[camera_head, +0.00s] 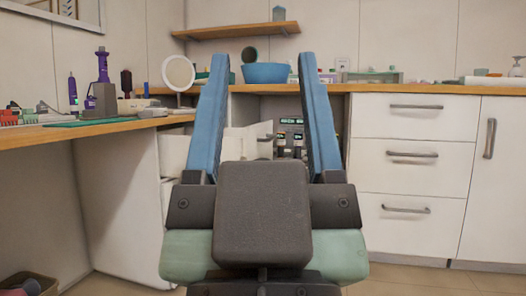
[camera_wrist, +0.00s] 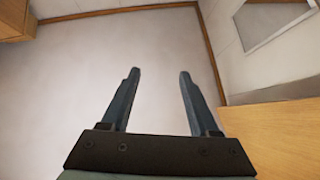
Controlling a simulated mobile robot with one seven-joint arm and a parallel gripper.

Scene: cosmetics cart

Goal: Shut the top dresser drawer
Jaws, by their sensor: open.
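My gripper (camera_head: 264,70) is raised in the middle of the head view, its two blue fingers apart with nothing between them. In the wrist view the fingers (camera_wrist: 158,72) are also apart and empty, before a plain pale surface. Behind the fingers, a white drawer (camera_head: 238,140) with a metal handle (camera_head: 265,138) appears pulled out below the counter, partly hidden by my gripper. Whether it is the top one is hard to tell. Dark bottles (camera_head: 291,132) show just right of it. On the right, a top drawer (camera_head: 395,117) sits flush, with two more flush drawers below.
The left counter (camera_head: 60,132) holds purple tools and a round mirror (camera_head: 178,73). A blue bowl (camera_head: 266,73) stands on the back counter (camera_head: 430,89). A cabinet door (camera_head: 500,190) is at far right. Floor shows at lower right.

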